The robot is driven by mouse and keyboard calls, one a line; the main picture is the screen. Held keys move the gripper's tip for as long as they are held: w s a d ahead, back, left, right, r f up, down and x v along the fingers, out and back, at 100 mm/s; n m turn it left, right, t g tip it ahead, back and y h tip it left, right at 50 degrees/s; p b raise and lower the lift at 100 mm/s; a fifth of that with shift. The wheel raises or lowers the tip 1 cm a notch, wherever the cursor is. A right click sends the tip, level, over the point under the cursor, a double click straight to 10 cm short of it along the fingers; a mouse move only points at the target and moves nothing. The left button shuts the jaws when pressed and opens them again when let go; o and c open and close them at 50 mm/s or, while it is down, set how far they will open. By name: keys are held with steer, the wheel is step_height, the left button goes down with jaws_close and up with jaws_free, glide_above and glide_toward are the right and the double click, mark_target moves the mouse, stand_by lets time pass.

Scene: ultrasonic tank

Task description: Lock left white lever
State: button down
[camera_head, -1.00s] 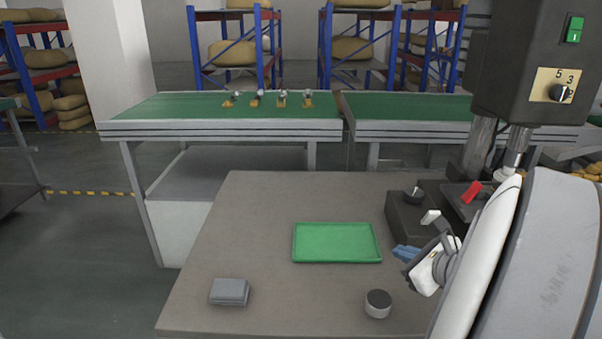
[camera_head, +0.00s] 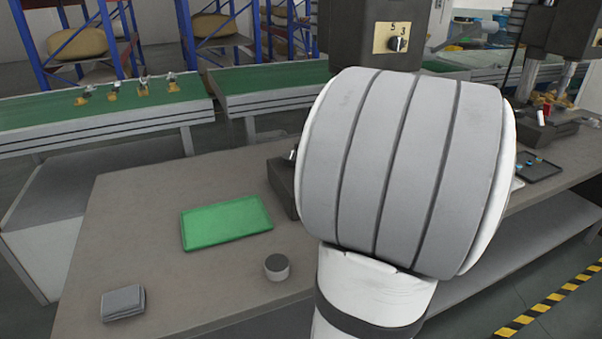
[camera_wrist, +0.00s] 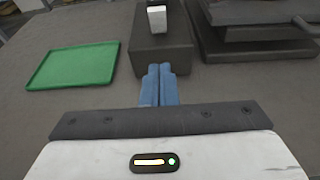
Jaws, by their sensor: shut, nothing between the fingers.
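The white lever (camera_wrist: 157,18) stands up from a dark grey block (camera_wrist: 165,52) at the top of the wrist view. My gripper (camera_wrist: 160,70) has blue fingers, closed together with nothing between them. They point at the near face of the block, below the lever in the picture; I cannot tell if they touch it. In the head view my arm hides my gripper and most of the block (camera_head: 281,188). Only a small light tip (camera_head: 292,154), perhaps the lever, shows there.
A green tray (camera_head: 226,222) lies left of the block. A dark machine base (camera_wrist: 258,40) stands right of the block. Conveyors run behind.

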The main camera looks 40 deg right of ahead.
steer(key=w+d+p, duration=0.2)
steer(key=w+p, duration=0.1)
steer(key=w, duration=0.8)
steer(key=shift+w+d+f, duration=0.3)
steer(key=shift+d+f, duration=0.05)
